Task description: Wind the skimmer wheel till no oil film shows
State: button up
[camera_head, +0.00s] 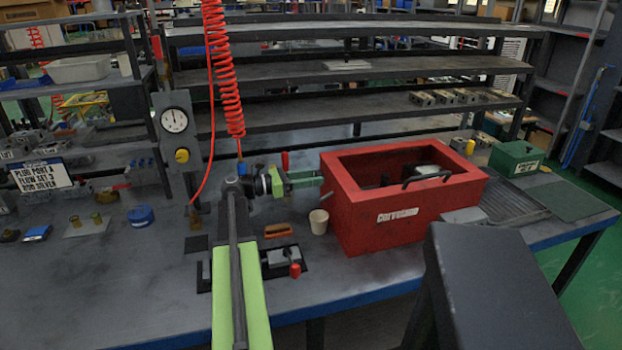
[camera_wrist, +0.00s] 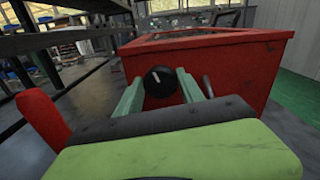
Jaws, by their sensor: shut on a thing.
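A red open-topped tank (camera_head: 385,215) stands on the bench, right of centre. Its side fills the upper middle of the wrist view (camera_wrist: 225,62). The skimmer wheel (camera_wrist: 160,84), a black round knob with a pale mark, is on the tank's near side in the wrist view. My gripper (camera_wrist: 160,88) has its two green fingers on either side of the wheel, shut on it. In the head view my gripper (camera_head: 308,180) reaches the tank's left wall, and the wheel is hidden there. Inside the tank are a dark bar and a pale rounded part; I cannot tell whether oil film shows.
An orange-handled item (camera_head: 278,230) and a red-tipped clamp (camera_head: 283,259) lie near my arm. A gauge panel (camera_head: 176,135) and red coiled hose (camera_head: 222,70) are left. A green box (camera_head: 515,160) stands right.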

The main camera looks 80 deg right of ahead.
jog(key=shift+a+f+m+b, duration=0.1)
jog(key=shift+f+m+b, duration=0.05)
jog(key=shift+m, duration=5.45)
jog(key=shift+f+m+b, duration=0.1)
jog(key=shift+f+m, duration=0.1)
jog(key=shift+m, duration=5.4)
jog(key=shift+a+f+m+b, duration=0.1)
jog(key=shift+f+m+b, duration=0.05)
jog(key=shift+m, duration=5.45)
jog(key=o, duration=1.3)
